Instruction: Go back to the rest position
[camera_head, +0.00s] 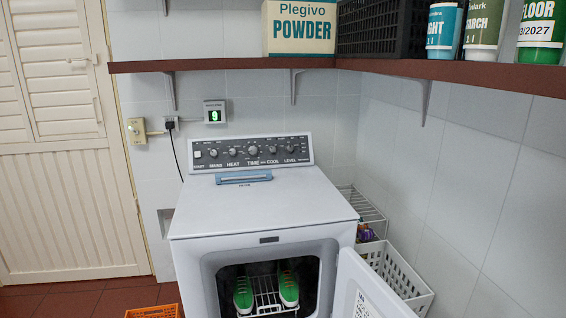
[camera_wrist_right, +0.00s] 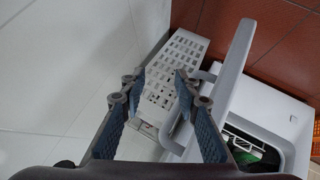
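My right gripper (camera_wrist_right: 152,92) is in the right wrist view, its two blue-padded fingers apart with nothing held between them. Its right finger overlaps the open door (camera_wrist_right: 238,65) of the white dryer; I cannot tell whether they touch. In the head view the dryer (camera_head: 258,207) stands against the back wall, its door (camera_head: 366,290) swung open to the right. A pair of green shoes (camera_head: 289,287) sits on a wire rack inside the drum opening. Neither gripper shows in the head view, and my left gripper is in no frame.
A white perforated basket (camera_head: 405,285) stands right of the dryer; it also shows in the right wrist view (camera_wrist_right: 178,65). A brown shelf (camera_head: 230,64) with a powder box (camera_head: 299,27), black crate (camera_head: 372,28) and bottles runs above. An orange basket (camera_head: 153,312) is at lower left.

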